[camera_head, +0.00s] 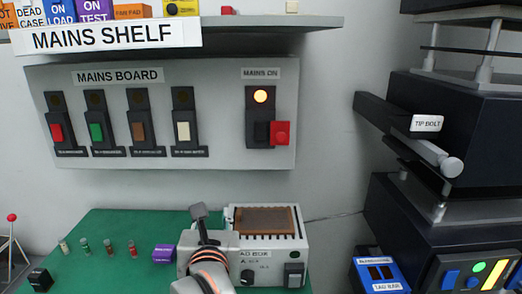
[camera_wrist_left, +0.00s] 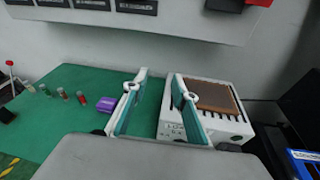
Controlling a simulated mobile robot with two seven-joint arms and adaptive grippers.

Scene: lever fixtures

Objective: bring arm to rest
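My left gripper (camera_head: 200,213) is in the lower middle of the head view, in front of the left side of the white load box (camera_head: 293,246). In the left wrist view, its two teal-and-white fingers (camera_wrist_left: 158,98) stand apart with nothing held between them. Green mat and grey wall show in the gap. The right finger overlaps the left edge of the load box (camera_wrist_left: 222,127) in that view; I cannot tell whether they touch. The wrist and part of the box front hide each other's surroundings in the head view. My right gripper is not in view.
A purple block (camera_head: 163,253) and several small cylinders stand on the green mat (camera_head: 115,225). Dark equipment (camera_head: 455,145) stands at right.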

